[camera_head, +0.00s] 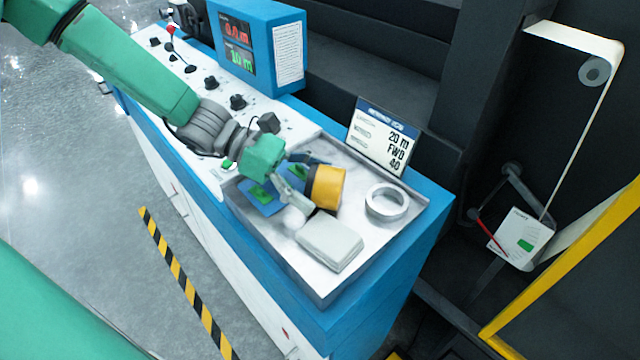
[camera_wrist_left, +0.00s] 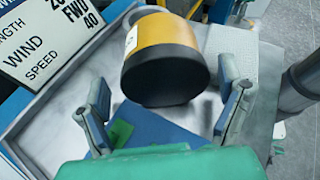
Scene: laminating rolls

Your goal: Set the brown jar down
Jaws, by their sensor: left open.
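The jar (camera_head: 328,188) looks yellow-orange rather than brown, with a dark round end and a white label. It seems to lie on its side over the metal tray (camera_head: 258,222), its dark end facing my left gripper. My left gripper (camera_head: 297,186) is open at that dark end. In the left wrist view the jar (camera_wrist_left: 166,45) is ahead of and between the two spread fingers (camera_wrist_left: 164,92), with gaps on both sides. Whether the jar rests fully on the tray is hard to tell. My right gripper is not in view.
The tray also holds a white ring (camera_head: 372,207), a grey-white block (camera_head: 330,243) and a blue flat item with green patches (camera_head: 256,197). A sign (camera_head: 383,137) stands at the tray's back edge. Control knobs and a blue display box (camera_head: 283,50) are farther back.

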